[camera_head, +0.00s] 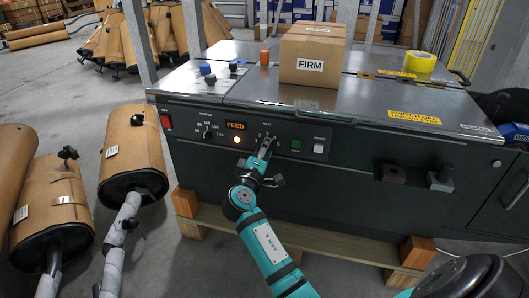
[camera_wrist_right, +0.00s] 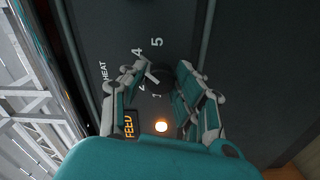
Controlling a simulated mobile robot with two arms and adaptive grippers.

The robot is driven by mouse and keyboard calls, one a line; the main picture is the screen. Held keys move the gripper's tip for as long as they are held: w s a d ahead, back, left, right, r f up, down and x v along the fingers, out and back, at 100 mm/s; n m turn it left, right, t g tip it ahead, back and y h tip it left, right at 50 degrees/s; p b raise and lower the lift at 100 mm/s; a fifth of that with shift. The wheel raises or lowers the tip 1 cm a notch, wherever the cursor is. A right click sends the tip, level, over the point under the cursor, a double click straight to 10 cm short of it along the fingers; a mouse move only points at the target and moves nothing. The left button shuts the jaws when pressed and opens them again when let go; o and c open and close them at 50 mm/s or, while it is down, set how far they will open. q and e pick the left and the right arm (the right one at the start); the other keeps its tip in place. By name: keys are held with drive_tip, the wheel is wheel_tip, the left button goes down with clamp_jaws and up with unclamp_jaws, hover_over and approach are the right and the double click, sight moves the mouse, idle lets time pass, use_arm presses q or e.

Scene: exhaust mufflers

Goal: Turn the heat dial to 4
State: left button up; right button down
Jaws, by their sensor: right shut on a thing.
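The heat dial (camera_wrist_right: 161,76) is a dark round knob on the dark front panel of the machine. In the right wrist view the numerals 5, 4 and 1 show around it, with another numeral partly covered; a pale mark shows at its left edge, but I cannot tell exactly which number it points to. My right gripper (camera_head: 267,146) reaches up to the panel under the HEAT label and mostly hides the dial in the head view. Its fingers, also in the right wrist view (camera_wrist_right: 163,73), are shut on the dial from both sides. My left gripper is not in view.
Left of the dial are the orange FEED display (camera_head: 236,126), a lit lamp (camera_head: 237,140) and another knob (camera_head: 208,132). Right are a green button (camera_head: 296,144) and white switch (camera_head: 319,147). A carton (camera_head: 312,60) sits on top. Wrapped mufflers (camera_head: 133,150) stand left.

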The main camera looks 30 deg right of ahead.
drive_tip(key=shift+f, duration=0.15)
drive_tip(key=c, duration=1)
unclamp_jaws()
drive_tip(key=v, duration=1.2)
drive_tip(key=shift+s, duration=0.1)
